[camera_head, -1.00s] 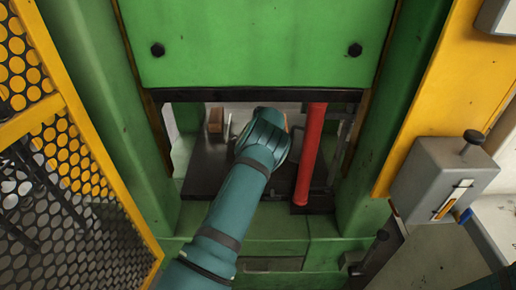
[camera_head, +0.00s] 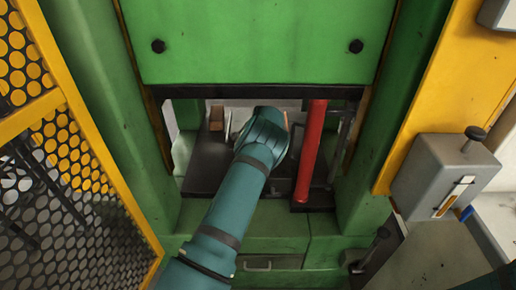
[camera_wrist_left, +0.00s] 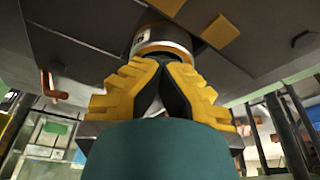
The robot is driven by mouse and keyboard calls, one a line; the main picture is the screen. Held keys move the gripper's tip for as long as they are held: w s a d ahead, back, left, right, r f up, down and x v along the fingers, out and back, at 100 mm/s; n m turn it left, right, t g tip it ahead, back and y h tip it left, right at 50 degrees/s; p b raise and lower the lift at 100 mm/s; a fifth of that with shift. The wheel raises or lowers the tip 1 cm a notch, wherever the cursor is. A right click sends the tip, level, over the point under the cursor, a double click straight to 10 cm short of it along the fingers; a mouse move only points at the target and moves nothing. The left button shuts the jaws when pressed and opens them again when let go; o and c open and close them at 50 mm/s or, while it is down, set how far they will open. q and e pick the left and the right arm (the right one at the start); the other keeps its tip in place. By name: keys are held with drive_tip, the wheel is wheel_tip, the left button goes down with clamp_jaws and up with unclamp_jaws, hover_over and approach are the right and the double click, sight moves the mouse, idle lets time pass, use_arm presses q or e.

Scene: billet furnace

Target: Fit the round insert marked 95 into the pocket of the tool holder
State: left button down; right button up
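My left arm reaches from the bottom of the head view into the opening of the green press. Its hand end (camera_head: 262,135) hides the fingertips there. In the left wrist view the yellow fingers of my left gripper (camera_wrist_left: 162,60) converge with their dark pads close together. A round insert (camera_wrist_left: 165,45) with a metallic rim and a pale label sits at the fingertips, and the gripper looks shut on it. The number is too small to read. A dark plate (camera_wrist_left: 85,40) lies above the insert. I cannot make out the pocket. My right gripper is not in view.
A red post (camera_head: 311,150) stands close to the right of the arm. The green ram (camera_head: 255,45) hangs above the opening, with green columns on both sides. A yellow mesh guard (camera_head: 75,130) is at the left; a grey control box (camera_head: 440,175) is at the right.

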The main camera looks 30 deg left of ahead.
use_arm(q)
drive_tip(key=shift+r+p, duration=0.4)
drive_tip(key=shift+r, duration=0.85)
idle(0.8)
